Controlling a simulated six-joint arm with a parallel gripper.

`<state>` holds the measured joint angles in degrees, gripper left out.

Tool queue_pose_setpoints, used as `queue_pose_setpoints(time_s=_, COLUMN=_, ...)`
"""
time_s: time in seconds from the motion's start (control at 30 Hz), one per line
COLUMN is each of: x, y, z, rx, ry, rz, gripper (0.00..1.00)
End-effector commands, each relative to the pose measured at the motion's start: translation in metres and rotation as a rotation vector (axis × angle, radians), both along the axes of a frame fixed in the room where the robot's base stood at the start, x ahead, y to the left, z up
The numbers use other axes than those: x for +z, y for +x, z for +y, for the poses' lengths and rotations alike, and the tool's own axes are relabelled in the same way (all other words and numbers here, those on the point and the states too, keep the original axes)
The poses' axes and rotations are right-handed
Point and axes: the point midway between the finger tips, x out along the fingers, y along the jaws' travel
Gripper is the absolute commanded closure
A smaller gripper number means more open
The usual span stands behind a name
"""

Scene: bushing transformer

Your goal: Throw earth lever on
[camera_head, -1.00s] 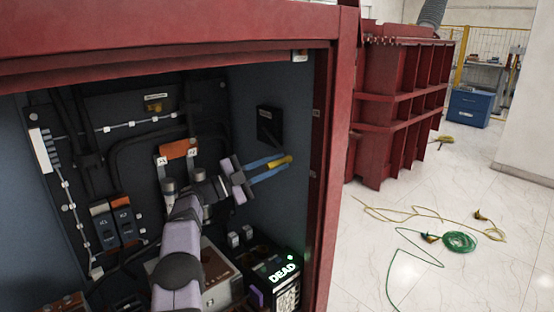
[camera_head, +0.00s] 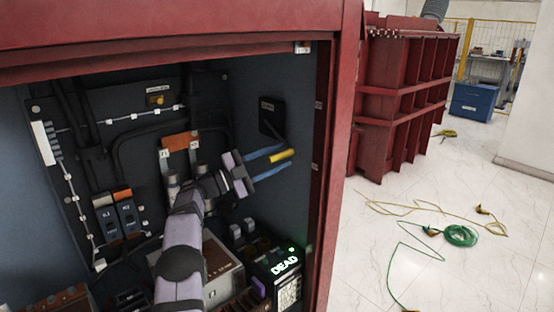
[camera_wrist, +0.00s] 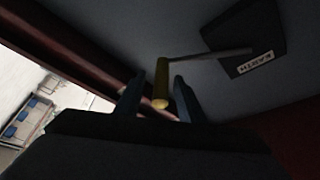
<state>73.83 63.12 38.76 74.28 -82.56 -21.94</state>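The earth lever has a black plate (camera_head: 272,117) on the cabinet's right inner wall, labelled EARTH in the wrist view (camera_wrist: 256,64). A grey rod (camera_wrist: 215,55) runs from the plate to a yellow handle (camera_head: 281,156). My gripper (camera_head: 287,157) has its two blue fingers apart, with the handle between them. In the wrist view the handle (camera_wrist: 161,80) lies between the fingertips, with a gap visible on each side. It does not look clamped.
The red cabinet frame (camera_head: 327,150) stands close to the right of my gripper. Below are a lit DEAD indicator (camera_head: 285,264) and several small components. Outside, cables (camera_head: 458,236) lie on the pale floor.

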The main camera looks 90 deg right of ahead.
Motion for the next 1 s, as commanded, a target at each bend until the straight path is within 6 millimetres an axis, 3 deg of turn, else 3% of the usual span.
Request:
queue_pose_setpoints(time_s=0.53, x=-0.017, y=0.055, z=0.027, rx=0.002, ry=0.001, rz=0.000, gripper=0.64)
queue_pose_setpoints(time_s=1.0, x=-0.018, y=0.062, z=0.032, rx=0.000, ry=0.002, rz=-0.001, gripper=0.64)
